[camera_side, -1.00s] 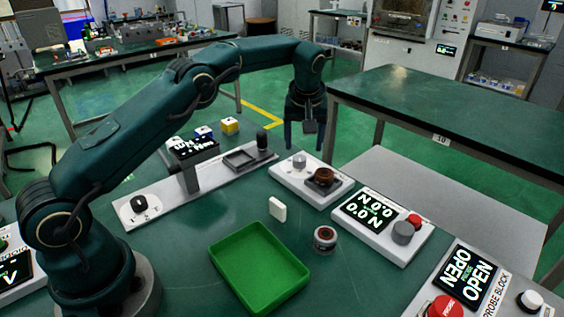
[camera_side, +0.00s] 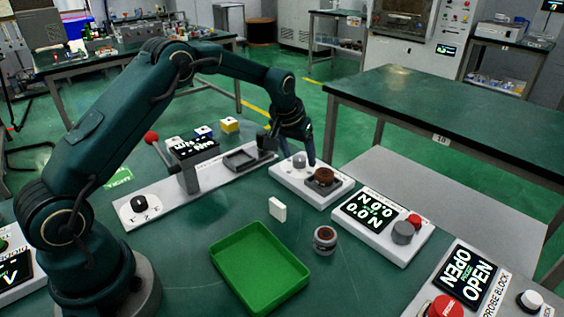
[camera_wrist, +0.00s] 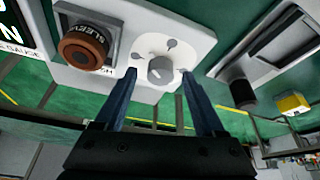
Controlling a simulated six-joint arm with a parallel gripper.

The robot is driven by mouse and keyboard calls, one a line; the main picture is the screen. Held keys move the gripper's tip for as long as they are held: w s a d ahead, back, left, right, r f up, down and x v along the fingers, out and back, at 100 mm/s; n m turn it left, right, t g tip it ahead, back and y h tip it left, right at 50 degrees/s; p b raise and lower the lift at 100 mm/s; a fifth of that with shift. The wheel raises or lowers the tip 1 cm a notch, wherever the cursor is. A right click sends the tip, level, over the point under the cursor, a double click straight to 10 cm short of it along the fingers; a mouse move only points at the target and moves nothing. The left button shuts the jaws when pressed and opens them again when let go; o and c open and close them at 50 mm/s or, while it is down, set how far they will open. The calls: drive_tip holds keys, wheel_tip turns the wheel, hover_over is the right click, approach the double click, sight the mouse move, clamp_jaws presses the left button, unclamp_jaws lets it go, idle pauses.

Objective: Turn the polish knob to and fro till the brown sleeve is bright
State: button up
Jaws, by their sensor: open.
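The polish knob (camera_side: 299,160) is a grey round knob on a white block. In the wrist view, the knob (camera_wrist: 161,70) has a white pointer line and sits on a pale round dial. The brown sleeve (camera_side: 323,176) sits in a dark ring on the same block; its brown surface looks dull in the wrist view (camera_wrist: 84,44). My gripper (camera_side: 294,150) is over the knob end of the block. In the wrist view my gripper (camera_wrist: 158,76) is open, with a finger on each side of the knob. I cannot tell whether they touch it.
A second round part (camera_side: 325,239) stands on the bench near a white tab (camera_side: 277,208) and a green tray (camera_side: 215,249). A gauge block (camera_side: 350,222) is to the right.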

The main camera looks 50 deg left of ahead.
drive_tip(key=shift+w+f, duration=0.1)
drive_tip(key=shift+f, duration=0.15)
clamp_jaws()
drive_tip(key=shift+n+g+y, duration=0.3)
drive_tip(key=shift+n+y, duration=0.2)
drive_tip(key=shift+n, duration=0.9)
unclamp_jaws()
drive_tip(key=shift+r, duration=0.1)
drive_tip(key=shift+v, duration=2.45)
